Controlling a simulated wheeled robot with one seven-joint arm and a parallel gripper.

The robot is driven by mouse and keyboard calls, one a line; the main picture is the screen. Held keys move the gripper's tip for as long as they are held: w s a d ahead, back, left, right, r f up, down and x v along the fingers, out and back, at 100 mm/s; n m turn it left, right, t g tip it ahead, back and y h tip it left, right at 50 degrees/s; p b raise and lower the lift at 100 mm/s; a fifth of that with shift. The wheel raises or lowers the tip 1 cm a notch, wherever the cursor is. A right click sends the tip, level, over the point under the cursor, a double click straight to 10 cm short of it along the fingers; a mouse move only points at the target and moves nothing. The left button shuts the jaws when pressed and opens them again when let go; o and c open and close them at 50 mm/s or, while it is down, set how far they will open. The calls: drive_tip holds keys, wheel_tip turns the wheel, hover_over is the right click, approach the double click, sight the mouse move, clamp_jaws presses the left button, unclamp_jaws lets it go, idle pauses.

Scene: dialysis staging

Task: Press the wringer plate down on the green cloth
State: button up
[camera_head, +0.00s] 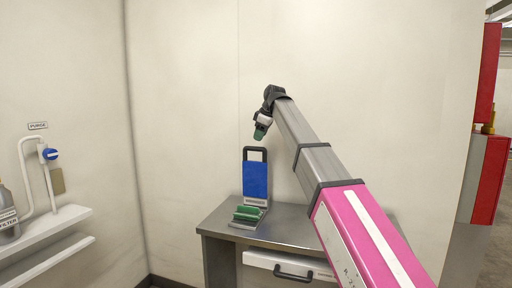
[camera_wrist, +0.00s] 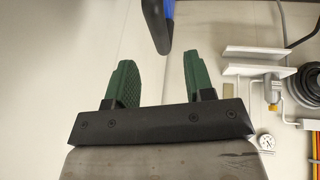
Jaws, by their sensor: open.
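The wringer plate (camera_head: 255,180) is blue with a black loop handle (camera_head: 255,150) on top. It stands upright at the back of a small metal-topped table. The green cloth (camera_head: 246,213) lies in front of the plate's foot, in or on the wringer's base. My gripper (camera_head: 260,134) hangs in the air above and slightly right of the handle, apart from it. In the wrist view its green fingers (camera_wrist: 157,65) are spread and empty. A black and blue piece (camera_wrist: 158,22), seemingly the handle and plate edge, shows beyond the fingers. The cloth is not visible there.
The steel table (camera_head: 290,225) is bare to the right of the wringer, with a white drawer (camera_head: 290,266) below. A wall stands close behind. At left are white shelves (camera_head: 50,228), a bottle (camera_head: 7,212) and a pipe with a blue valve (camera_head: 50,154).

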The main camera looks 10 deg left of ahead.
drive_tip(key=x, duration=0.6)
drive_tip(key=shift+f, duration=0.1)
clamp_jaws()
drive_tip(key=shift+s, duration=0.1)
